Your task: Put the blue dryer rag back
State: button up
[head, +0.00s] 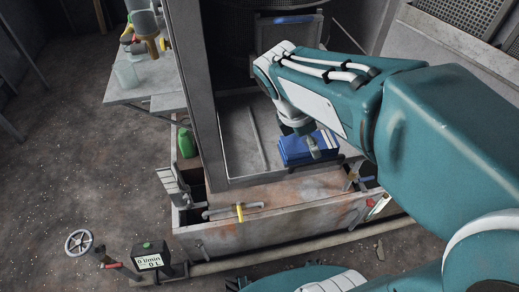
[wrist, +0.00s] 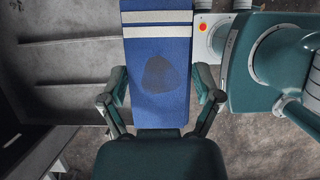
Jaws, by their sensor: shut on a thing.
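The blue dryer rag (wrist: 157,50) has white stripes and a dark round stain. In the wrist view it hangs between the two fingers of my gripper (wrist: 161,98), which is shut on it. In the head view the rag (head: 296,152) shows blue under the end of my arm, above the front of the grey machine tray. My gripper (head: 314,148) is partly hidden there by my wrist and the rag.
A grey bar with a blue strip (head: 293,19) is on the machine behind my arm. A rusty metal base (head: 270,208) with a yellow-handled valve is below the tray. A side table (head: 140,85) stands at left.

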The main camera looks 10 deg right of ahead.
jog(key=w+f, duration=0.3)
jog(key=w, duration=0.1)
jog(key=w+a+f, duration=0.1)
jog(key=w+f, duration=0.2)
jog(key=w, duration=0.1)
jog(key=w+a+f, duration=0.1)
jog(key=w+f, duration=0.2)
jog(key=w, duration=0.1)
jog(key=shift+w+a, duration=0.15)
jog(key=shift+w, duration=0.1)
jog(key=shift+w+f, duration=0.35)
jog(key=shift+f, duration=0.15)
notch_tip(320, 180, down, 3)
jog(key=shift+a+r, duration=0.15)
jog(key=shift+r, duration=0.05)
jog(key=shift+a+f, duration=0.15)
jog(key=shift+a, duration=0.1)
jog(key=shift+d+f, duration=0.1)
jog(key=shift+d, duration=0.05)
jog(key=o, duration=1)
jog(key=shift+d, duration=0.15)
